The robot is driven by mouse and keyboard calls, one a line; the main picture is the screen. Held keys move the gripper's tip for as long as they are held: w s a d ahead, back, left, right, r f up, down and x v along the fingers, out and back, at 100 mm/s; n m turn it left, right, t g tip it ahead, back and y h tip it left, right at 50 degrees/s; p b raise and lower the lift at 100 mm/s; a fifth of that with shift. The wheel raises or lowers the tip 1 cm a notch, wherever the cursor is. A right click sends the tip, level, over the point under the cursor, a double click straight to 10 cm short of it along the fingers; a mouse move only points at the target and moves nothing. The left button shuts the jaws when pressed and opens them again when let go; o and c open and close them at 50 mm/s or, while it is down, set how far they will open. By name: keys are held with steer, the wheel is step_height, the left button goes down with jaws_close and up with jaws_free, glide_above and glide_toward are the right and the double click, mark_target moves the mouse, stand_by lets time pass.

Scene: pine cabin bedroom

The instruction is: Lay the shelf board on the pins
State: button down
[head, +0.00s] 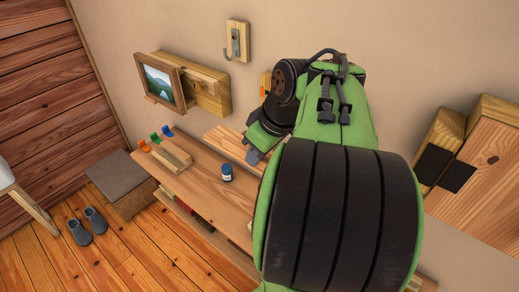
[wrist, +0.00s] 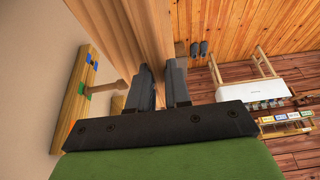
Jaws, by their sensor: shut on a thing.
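The shelf board (wrist: 148,35) is a pale wooden plank. In the wrist view it runs from between my gripper's fingers (wrist: 162,84) up past the top edge. My gripper is shut on it. In the head view my gripper (head: 255,150) is partly hidden by my arm, and part of the pale board (head: 226,138) shows to its left, in front of the wall. In the wrist view a wooden rail (wrist: 76,98) with blue and green marks is on the wall, left of the board. A wooden pin (wrist: 104,86) juts from it towards the board; I cannot tell whether they touch.
A bench (head: 200,185) below carries a blue jar (head: 227,173) and small coloured clips (head: 155,137). A framed picture (head: 160,82), a hook plate (head: 237,42) and a wooden cabinet (head: 485,165) are on the wall. Slippers (head: 86,226) lie on the floor.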

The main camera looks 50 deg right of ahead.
steer(key=shift+s+d, duration=0.15)
steer(key=shift+d, duration=0.25)
steer(key=shift+w+d+p, duration=0.2)
steer(key=shift+w+d, duration=0.05)
steer(key=shift+d, duration=0.25)
steer(key=shift+w+d+p, duration=0.15)
steer(key=shift+w+d, duration=0.1)
steer(key=shift+d, duration=0.2)
steer(key=shift+d+p, duration=0.4)
steer(key=shift+d, duration=0.8)
steer(key=d+f+p, duration=0.2)
steer(key=d, duration=0.5)
steer(key=shift+w+d, duration=0.35)
steer(key=c, duration=1)
jaws_free()
